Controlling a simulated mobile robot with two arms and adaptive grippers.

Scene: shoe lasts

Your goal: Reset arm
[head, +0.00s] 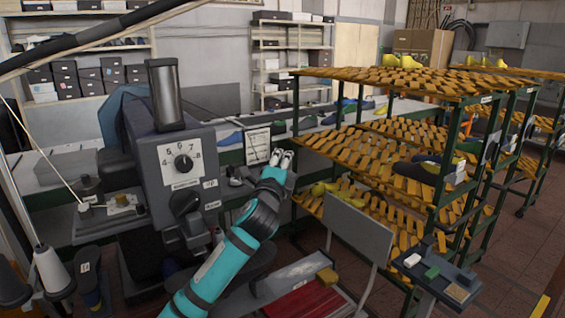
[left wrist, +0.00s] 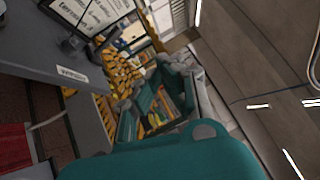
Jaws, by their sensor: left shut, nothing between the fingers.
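My left arm, teal and black, comes up from the bottom middle of the head view. Its gripper (head: 283,155) is raised in front of the grey machine's side and left of the shelf rack. The pale fingertips are together, with nothing seen between them. In the left wrist view, the teal gripper body fills the bottom middle, with grey and teal finger parts above it. My right gripper is in neither view.
A grey machine (head: 180,150) with a numbered dial stands close on the left. A rack (head: 345,150) with slatted orange shelves holds shoe lasts on the right. A grey chair back (head: 358,232) and small tray (head: 436,274) are at lower right. Floor (head: 508,275) shows beyond.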

